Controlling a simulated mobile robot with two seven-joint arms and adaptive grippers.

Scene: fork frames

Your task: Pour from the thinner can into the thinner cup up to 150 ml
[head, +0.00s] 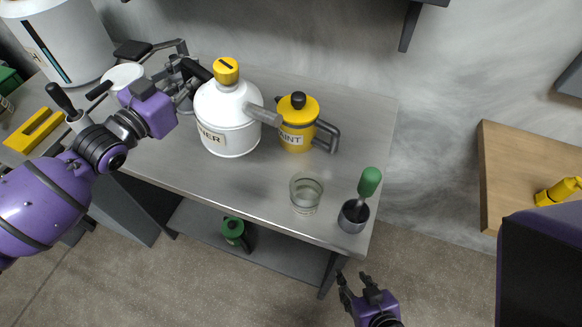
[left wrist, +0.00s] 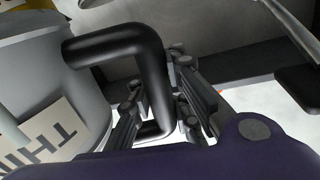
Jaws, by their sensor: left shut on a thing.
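The thinner can (head: 232,135) is white with a yellow cap, a grey spout pointing right and a label partly reading "NER". It looks upright; I cannot tell whether its base touches the bench. My left gripper (head: 186,75) is at its black handle, left of the body. In the left wrist view the fingers (left wrist: 165,95) are shut around the black handle (left wrist: 150,55), beside the can's label (left wrist: 45,140). A clear glass cup (head: 305,195) stands near the bench's front right; its content is hard to tell. My right gripper (head: 355,285) is open and empty, below the bench's right front corner.
A dark metal cup (head: 353,217) with a green-handled tool (head: 369,182) is right of the glass. The grey bench (head: 250,182) is clear between the can and glass. A green can (head: 234,229) sits below.

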